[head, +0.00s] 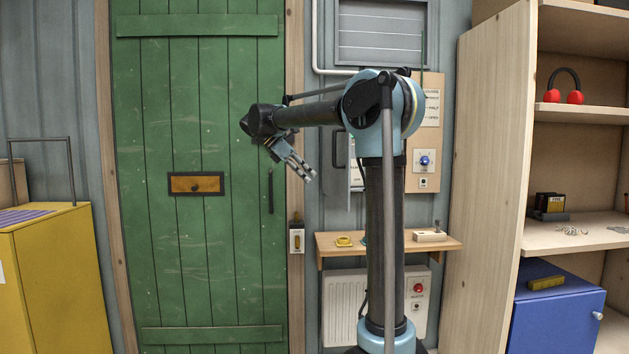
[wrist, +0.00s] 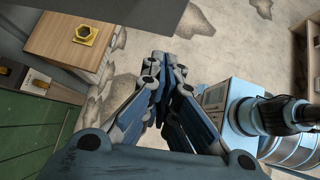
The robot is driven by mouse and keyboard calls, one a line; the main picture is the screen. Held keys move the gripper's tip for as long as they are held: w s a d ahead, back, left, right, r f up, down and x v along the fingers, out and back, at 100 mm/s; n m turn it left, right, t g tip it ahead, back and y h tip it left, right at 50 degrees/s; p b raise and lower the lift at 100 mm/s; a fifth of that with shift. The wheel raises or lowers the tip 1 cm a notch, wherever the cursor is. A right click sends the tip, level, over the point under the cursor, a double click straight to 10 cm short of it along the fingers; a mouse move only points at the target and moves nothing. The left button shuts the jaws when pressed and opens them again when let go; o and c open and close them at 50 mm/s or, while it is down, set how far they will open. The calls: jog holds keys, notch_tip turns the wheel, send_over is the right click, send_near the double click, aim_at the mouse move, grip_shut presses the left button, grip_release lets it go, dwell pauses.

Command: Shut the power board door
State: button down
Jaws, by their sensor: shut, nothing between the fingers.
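The power board (head: 357,165) is on the wall right of the green door, partly hidden behind my arm column. Its pale grey door (head: 340,165) stands out from the wall, seen nearly edge-on, with a dark handle on it; I cannot tell its exact angle. My gripper (head: 308,175) is in front of the green door's right frame, left of the board door and apart from it in the picture. Its fingers are together and empty. In the wrist view my gripper (wrist: 165,68) points over the floor. A dark grey panel along the top left there may be the board door.
A small wooden shelf (head: 325,244) with a yellow ring (head: 344,240) sits below the board. A switch (head: 296,238) is beside the green door (head: 200,130). A heater (head: 342,300) is under the shelf. Tall shelving (head: 488,180) stands right, a yellow cabinet (head: 60,290) left.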

send_near(346, 199)
notch_tip(346, 199, down, 3)
jog(key=a, duration=0.1)
jog(key=shift+w+d+f, duration=0.1)
jog(key=shift+w+d, duration=0.1)
jog(key=shift+d, duration=0.8)
jog(key=shift+w+d+f, duration=0.1)
jog(key=shift+w+d, duration=0.15)
jog(key=shift+d, duration=0.8)
